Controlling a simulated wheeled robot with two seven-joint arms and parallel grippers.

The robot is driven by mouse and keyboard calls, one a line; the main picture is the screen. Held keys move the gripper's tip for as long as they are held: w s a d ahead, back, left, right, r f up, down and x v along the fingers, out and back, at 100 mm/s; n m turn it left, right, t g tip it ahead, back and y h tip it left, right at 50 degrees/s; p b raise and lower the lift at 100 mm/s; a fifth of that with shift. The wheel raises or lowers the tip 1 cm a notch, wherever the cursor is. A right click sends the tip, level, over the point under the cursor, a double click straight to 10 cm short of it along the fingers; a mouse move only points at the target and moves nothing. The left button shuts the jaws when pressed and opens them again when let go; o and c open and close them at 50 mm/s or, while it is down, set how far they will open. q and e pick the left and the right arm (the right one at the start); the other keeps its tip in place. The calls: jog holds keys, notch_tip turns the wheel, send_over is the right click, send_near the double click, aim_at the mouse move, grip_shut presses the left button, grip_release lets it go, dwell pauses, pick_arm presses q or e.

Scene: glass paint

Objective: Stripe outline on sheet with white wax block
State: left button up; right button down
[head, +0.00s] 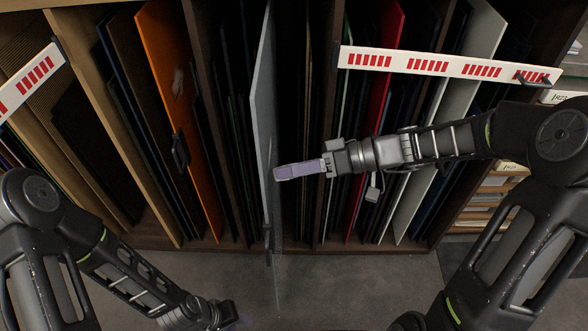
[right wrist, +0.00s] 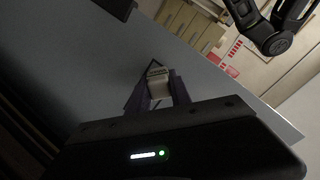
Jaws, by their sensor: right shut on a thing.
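A pale grey sheet (head: 263,105) stands nearly edge-on, upright, in the middle of the rack in the head view. Its broad grey face (right wrist: 205,72) fills much of the right wrist view. My right gripper (head: 276,173) reaches in from the right, with its purple fingers pointing at the sheet. In the right wrist view, the fingers are shut on a small whitish wax block (right wrist: 158,86). I cannot tell whether the block touches the sheet.
A wooden rack holds several upright sheets, including an orange one (head: 175,105) and a red one (head: 378,110). A white bar with red stripes (head: 445,66) crosses the rack's right side; another (head: 30,82) is at left. The grey floor (head: 335,285) in front is clear.

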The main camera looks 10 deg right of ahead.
jog(key=shift+w+a, duration=0.1)
jog(key=shift+a, duration=0.3)
jog(key=shift+w+b, duration=0.1)
jog(key=shift+b, duration=0.2)
jog(key=shift+w+d+f+b, duration=0.15)
jog(key=shift+w+b, duration=0.1)
jog(key=shift+w, duration=0.2)
jog(key=shift+w+d+b, duration=0.15)
jog(key=shift+w+b, duration=0.1)
jog(key=shift+w, duration=0.2)
jog(key=shift+w+d, duration=0.25)
jog(key=shift+w, duration=0.45)
jog(key=shift+w+d+b, duration=0.15)
jog(key=shift+w+b, duration=0.6)
jog(key=shift+w, duration=0.15)
jog(key=shift+w+d, duration=0.15)
jog(key=shift+w, duration=0.7)
